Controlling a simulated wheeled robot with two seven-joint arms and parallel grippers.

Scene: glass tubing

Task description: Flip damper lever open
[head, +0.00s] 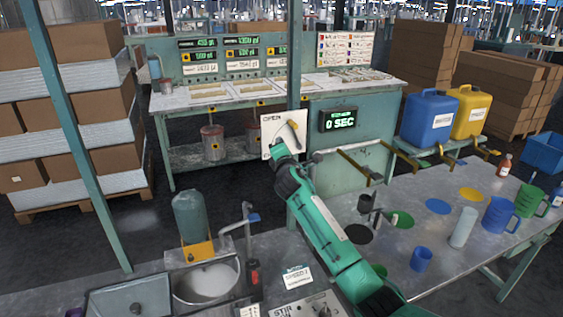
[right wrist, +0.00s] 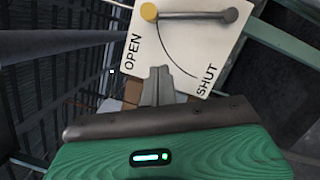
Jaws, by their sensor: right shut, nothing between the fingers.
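In the right wrist view the damper lever (right wrist: 190,14) is a grey bar with a yellow knob. Its grey end is at the pivot, and its knob is at the OPEN end of the curve. In the head view the lever (head: 293,127) points upward. My right gripper (right wrist: 158,72) is shut and empty, in front of the plate's lower edge and apart from the knob. My left gripper is out of view.
A green post (head: 294,50) rises just behind the plate. The near table (head: 330,190) carries a metal bowl (head: 207,279), a tap, and blue and green jugs at right. A timer display (head: 342,119) is right of the plate. Boxes are stacked at left.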

